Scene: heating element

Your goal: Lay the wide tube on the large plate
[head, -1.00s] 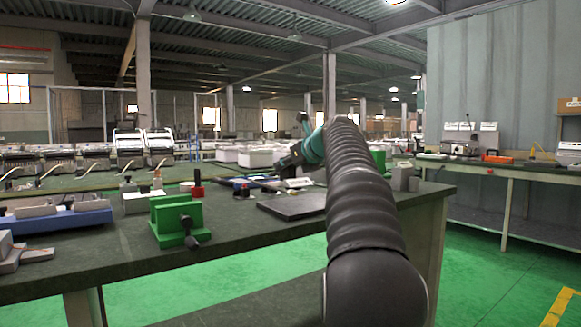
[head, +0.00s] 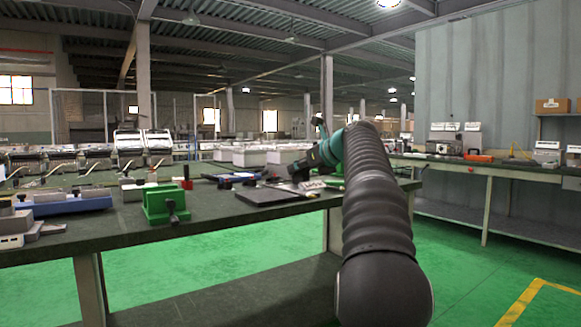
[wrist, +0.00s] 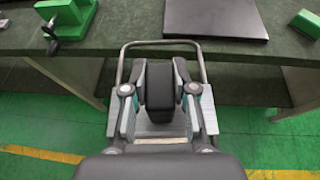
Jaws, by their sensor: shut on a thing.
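The large plate appears to be the dark flat slab (head: 268,197) on the workbench; its near part shows at the top of the wrist view (wrist: 215,18). My gripper (wrist: 158,88) is shut with a dark block between its fingers. A grey metal tube (wrist: 160,43), bent in a wide loop, frames the fingers and seems to belong to the held thing; fingers hide where they join. In the wrist view the loop overlaps the bench's front edge, short of the plate. In the head view my arm hides most of the gripper, and the tube cannot be made out.
A green vise-like block (head: 163,203) stands on the bench (head: 110,232) left of the plate. A blue-based item (head: 70,202) lies further left. A green block (wrist: 306,22) stands right of the plate in the wrist view. Green floor lies clear before the bench.

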